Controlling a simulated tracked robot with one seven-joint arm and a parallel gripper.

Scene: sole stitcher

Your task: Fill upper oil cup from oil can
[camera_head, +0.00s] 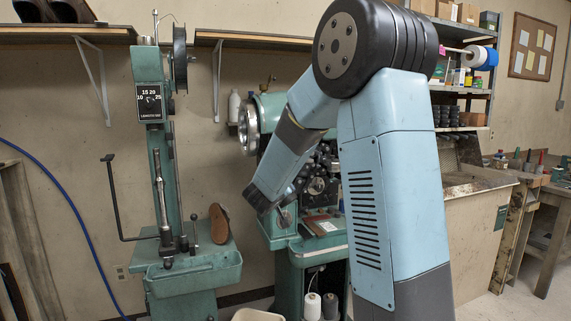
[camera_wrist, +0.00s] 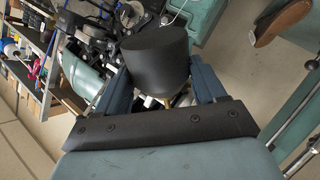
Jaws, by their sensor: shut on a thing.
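A dark, round, can-like body (camera_wrist: 157,58), which looks like the oil can, sits between the two blue fingers of my gripper (camera_wrist: 160,78), shut on it. Its spout cannot be made out. In the head view my forearm slants down to the left in front of the green stitcher (camera_head: 270,112); the fingers and can cannot be clearly told from the machine's dark parts there. A small brass fitting (camera_head: 268,82) on top of the stitcher looks like the upper oil cup. It stands well above the low end of my arm. Its fill level does not show.
A green stand machine (camera_head: 192,262) with a brown shoe (camera_head: 219,223) on it is at left; the shoe also shows in the wrist view (camera_wrist: 282,22). A wall shelf (camera_head: 265,40) runs behind the stitcher. White thread cones (camera_head: 312,305) stand low. A workbench is at right.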

